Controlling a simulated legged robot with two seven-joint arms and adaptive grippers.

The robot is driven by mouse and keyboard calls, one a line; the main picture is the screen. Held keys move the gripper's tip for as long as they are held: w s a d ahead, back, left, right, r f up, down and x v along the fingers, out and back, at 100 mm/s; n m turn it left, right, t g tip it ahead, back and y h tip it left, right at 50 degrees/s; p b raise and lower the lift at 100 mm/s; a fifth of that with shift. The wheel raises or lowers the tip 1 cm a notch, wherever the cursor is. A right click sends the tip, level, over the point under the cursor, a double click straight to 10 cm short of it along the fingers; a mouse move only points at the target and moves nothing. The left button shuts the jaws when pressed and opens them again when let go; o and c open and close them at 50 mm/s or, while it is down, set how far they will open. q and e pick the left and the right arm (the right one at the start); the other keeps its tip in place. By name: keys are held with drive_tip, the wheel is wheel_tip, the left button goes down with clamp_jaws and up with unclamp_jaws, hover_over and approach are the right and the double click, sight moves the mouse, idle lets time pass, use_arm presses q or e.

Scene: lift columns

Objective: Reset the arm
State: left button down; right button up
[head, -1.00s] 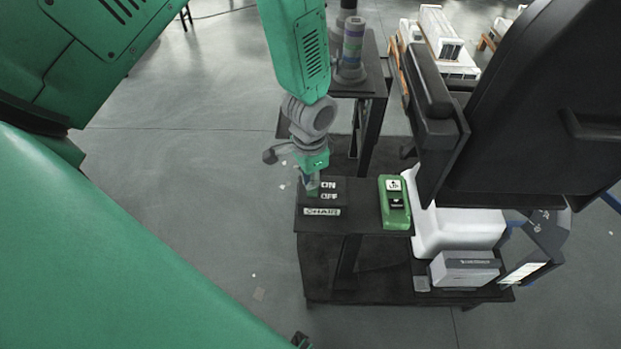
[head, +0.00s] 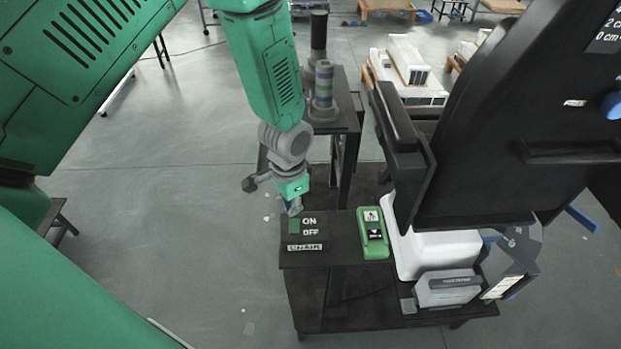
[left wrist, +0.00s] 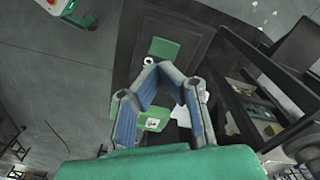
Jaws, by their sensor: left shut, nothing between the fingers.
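My left arm (head: 265,75) comes down from the top of the head view. Its gripper (head: 294,209) is shut and empty, just above the far left edge of a black panel (head: 316,258) marked ON and OFF. A green square (head: 294,227) sits on that panel beside the ON lettering, and shows in the left wrist view (left wrist: 163,48) past the fingers. The gripper appears apart from the panel. In the left wrist view, the gripper fingers (left wrist: 168,72) bend in toward each other with nothing held. My right gripper is in neither view.
A green box (head: 375,251) with white labels stands right of the panel on the black stand. A banded cylinder (head: 324,85) stands behind. Floor at left is mostly clear.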

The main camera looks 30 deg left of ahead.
use_arm(q)
drive_tip(key=shift+d, duration=0.35)
drive_tip(key=s+a+f+n, duration=0.1)
drive_tip(key=s+f+n, duration=0.25)
drive_tip(key=s, duration=0.85)
drive_tip(key=s+a+f+n, duration=0.2)
drive_tip(key=s+f, duration=0.2)
drive_tip(key=s, duration=0.8)
wheel_tip(320, 180, down, 16)
drive_tip(key=w+d+b, duration=0.1)
drive_tip(key=b, duration=1.6)
drive_tip(key=shift+w+d+f+t, duration=0.15)
drive_tip(key=shift+w+f+t, duration=0.05)
drive_tip(key=shift+t, duration=0.1)
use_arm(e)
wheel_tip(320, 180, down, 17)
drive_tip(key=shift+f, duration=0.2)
use_arm(q)
drive_tip(key=shift+d+m, duration=0.25)
drive_tip(key=shift+d, duration=0.05)
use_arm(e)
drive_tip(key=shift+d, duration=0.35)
use_arm(q)
drive_tip(key=shift+w+a, duration=0.1)
drive_tip(key=shift+a, duration=0.1)
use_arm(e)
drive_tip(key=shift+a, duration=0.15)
